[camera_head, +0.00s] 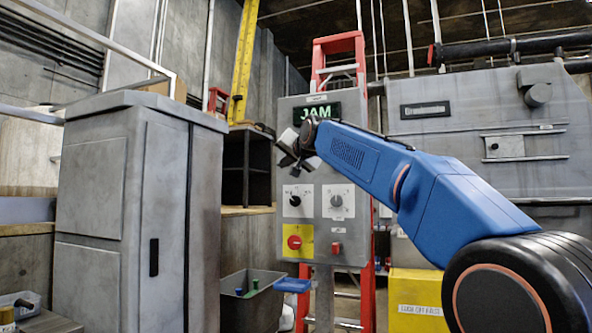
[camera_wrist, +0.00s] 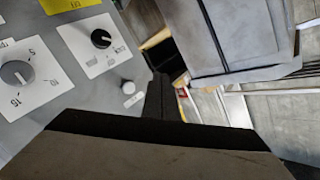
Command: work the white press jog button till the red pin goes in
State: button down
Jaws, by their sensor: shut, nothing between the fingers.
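The white jog button (camera_wrist: 128,87) is a small round white cap on the grey control panel (camera_wrist: 75,45), with a small white label below it in the wrist view. In the head view I cannot make it out; my gripper covers that part of the panel (camera_head: 318,265). My gripper (camera_head: 286,158) is in front of the panel's upper left edge, below the green "JAM" display (camera_head: 318,112). In the wrist view its dark fingers (camera_wrist: 160,95) are shut and empty, to the right of the button. I cannot identify the red pin.
A grey cabinet (camera_head: 135,200) stands left. A grey bin (camera_head: 250,300) sits below.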

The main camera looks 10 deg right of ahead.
jog(key=w+d, duration=0.5)
jog(key=w, duration=0.2)
dwell(0.6)
jog(key=shift+w+d, duration=0.2)
dwell(1.8)
jog(key=shift+w+d, duration=0.15)
jog(key=shift+w, duration=0.05)
jog(key=shift+w+d, duration=0.3)
jog(key=shift+w, duration=0.1)
dwell(2.9)
jog(key=shift+s+a, duration=0.55)
jog(key=shift+s, duration=0.2)
